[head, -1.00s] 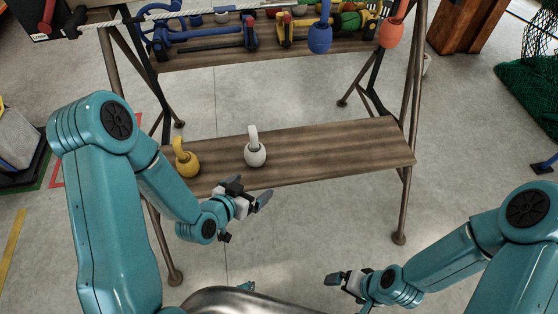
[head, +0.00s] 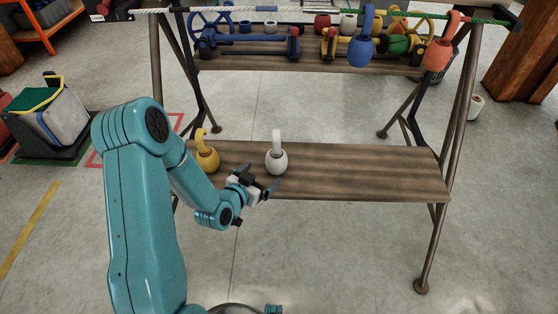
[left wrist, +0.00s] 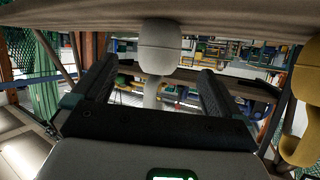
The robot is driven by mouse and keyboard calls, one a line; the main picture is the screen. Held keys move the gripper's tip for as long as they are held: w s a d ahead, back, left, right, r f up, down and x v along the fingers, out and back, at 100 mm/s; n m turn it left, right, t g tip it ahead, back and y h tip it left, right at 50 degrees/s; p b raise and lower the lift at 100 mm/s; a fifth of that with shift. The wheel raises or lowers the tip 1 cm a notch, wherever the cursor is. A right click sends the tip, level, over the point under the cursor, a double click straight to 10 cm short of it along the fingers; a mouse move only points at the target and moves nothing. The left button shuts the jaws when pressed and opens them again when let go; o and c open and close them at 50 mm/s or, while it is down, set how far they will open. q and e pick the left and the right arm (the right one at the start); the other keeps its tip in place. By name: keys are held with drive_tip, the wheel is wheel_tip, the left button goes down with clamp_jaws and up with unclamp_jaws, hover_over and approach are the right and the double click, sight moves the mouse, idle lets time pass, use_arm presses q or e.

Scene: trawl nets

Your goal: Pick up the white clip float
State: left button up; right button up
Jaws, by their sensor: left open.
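The white clip float (head: 277,161), a round body with an upright clip, stands on the lower wooden shelf (head: 360,172). My left gripper (head: 261,180) is open and empty at the shelf's front edge, just in front and slightly left of the float. In the left wrist view the picture is upside down; the white float (left wrist: 160,48) shows ahead between the two open fingers (left wrist: 157,78), apart from them as far as I can tell. My right gripper is out of view.
A yellow clip float (head: 206,158) stands left of the white one and also shows in the left wrist view (left wrist: 302,92). Blue (head: 362,50) and orange (head: 438,55) floats hang from the rope above. The shelf right of the white float is clear.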

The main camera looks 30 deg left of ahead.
sight(276, 163)
use_arm(q)
drive_tip(key=x, duration=1)
drive_tip(key=shift+r, duration=0.1)
drive_tip(key=c, duration=1)
